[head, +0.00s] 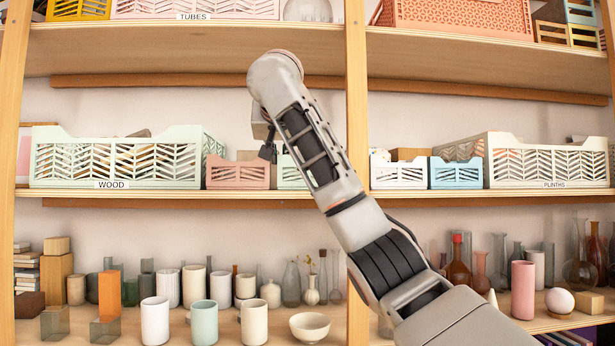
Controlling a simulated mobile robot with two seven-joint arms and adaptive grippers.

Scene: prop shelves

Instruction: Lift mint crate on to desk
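A large mint crate (115,160) with a zigzag cut-out front and a "WOOD" label stands upright on the middle shelf at the left. Some contents show just above its rim. A smaller mint crate (289,176) stands further right, mostly hidden behind my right arm. My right arm reaches up from the lower right, and its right gripper (267,145) points away, in front of the shelves and right of the large mint crate. The wrist hides most of the gripper, so its opening does not show. I see no contact with either mint crate. My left gripper and the desk are not in view.
A small pink crate (238,173) stands between the mint crates. White (398,173), blue (456,174) and "PLINTHS" (545,165) crates stand right of the wooden upright (356,120). The lower shelf is crowded with cups (204,322) and vases. The upper shelf (190,48) overhangs the crates.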

